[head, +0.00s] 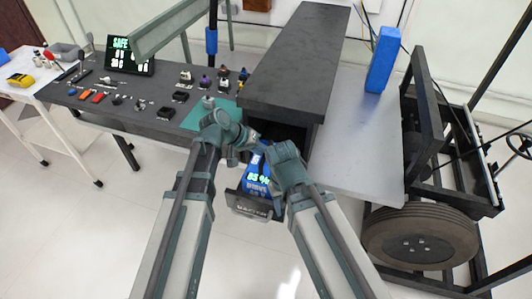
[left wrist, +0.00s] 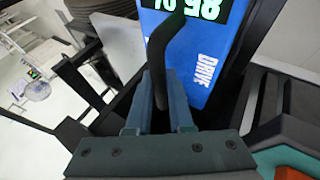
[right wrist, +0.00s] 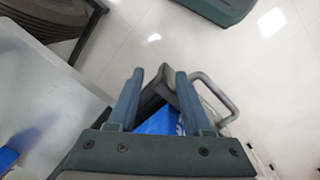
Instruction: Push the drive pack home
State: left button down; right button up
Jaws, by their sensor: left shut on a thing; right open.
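The blue drive pack (head: 257,183), with a lit "85 %" display, sits at the mouth of a dark bay (head: 288,131) under the long dark housing (head: 295,60). A dark plate with pale lettering (head: 250,207) is at the pack's near end. In the left wrist view the pack (left wrist: 203,65) shows DRIVE lettering. My left gripper (left wrist: 155,108) is shut on a dark curved handle (left wrist: 163,60) in front of it. My right gripper (right wrist: 158,85) is open, with part of the pack (right wrist: 162,121) showing between its fingers. How deep the pack sits is hidden.
A dark bench (head: 125,105) at left carries small parts and a lit display (head: 131,57). A blue block (head: 383,60) stands on the pale surface (head: 345,150) at right. A wheeled dark frame with a tire (head: 420,236) stands beyond. The floor in front is clear.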

pick_arm(q)
jog(key=shift+f+b, duration=1.7)
jog(key=shift+f, duration=0.05)
jog(key=shift+f, duration=0.2)
jog(key=c, duration=0.8)
grip_release()
jog(key=shift+r, duration=0.1)
jog(key=shift+r, duration=0.2)
jog(key=p+v, duration=0.9)
jog(key=v, duration=0.3)
